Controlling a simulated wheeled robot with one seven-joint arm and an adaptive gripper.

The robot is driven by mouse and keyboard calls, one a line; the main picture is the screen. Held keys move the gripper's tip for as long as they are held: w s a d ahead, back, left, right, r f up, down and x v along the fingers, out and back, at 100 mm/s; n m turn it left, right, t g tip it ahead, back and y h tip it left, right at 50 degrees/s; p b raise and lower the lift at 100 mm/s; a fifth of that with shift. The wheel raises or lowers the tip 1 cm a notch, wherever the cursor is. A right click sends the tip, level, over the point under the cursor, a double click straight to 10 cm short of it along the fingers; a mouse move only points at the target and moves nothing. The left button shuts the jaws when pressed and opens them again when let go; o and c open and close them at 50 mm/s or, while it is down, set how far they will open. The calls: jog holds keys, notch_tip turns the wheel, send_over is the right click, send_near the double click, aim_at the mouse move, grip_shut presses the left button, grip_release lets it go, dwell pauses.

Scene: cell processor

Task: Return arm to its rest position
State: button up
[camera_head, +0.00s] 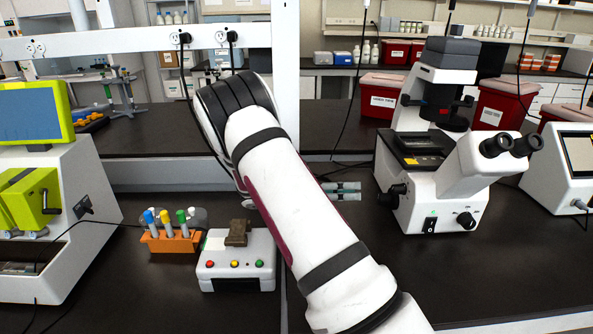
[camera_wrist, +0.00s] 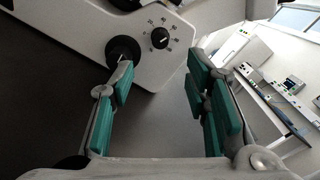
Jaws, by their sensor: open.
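My white arm (camera_head: 300,205) reaches from the lower right up to a dark-banded joint in the middle of the head view. My gripper is hidden there. In the wrist view my gripper (camera_wrist: 160,68) is open, its teal-padded fingers wide apart, with nothing between them. A white machine body with a black knob (camera_wrist: 124,50) and a numbered dial (camera_wrist: 160,38) lies beyond the fingertips. The knob appears close to the left fingertip; I cannot tell whether they touch.
A white microscope (camera_head: 440,170) stands right of my arm. An orange rack (camera_head: 168,243) with coloured-cap tubes and a white box with buttons (camera_head: 237,270) stand to its left. A green-and-white machine (camera_head: 45,215) is at far left. Some dark bench (camera_head: 520,270) is clear at front right.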

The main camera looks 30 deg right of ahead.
jog(key=s+a+r+m+t+y, duration=0.4)
jog(key=s+a+m+y, duration=0.1)
jog(key=a, duration=0.4)
jog(key=s+a+r+m+t+y, duration=0.5)
jog(key=s+a+m, duration=0.2)
jog(key=s+a, duration=0.1)
jog(key=s+a+r+m+t+y, duration=0.5)
jog(key=s+a+m, duration=0.1)
jog(key=a, duration=0.5)
jog(key=shift+s, duration=0.85)
jog(key=shift+r, duration=0.15)
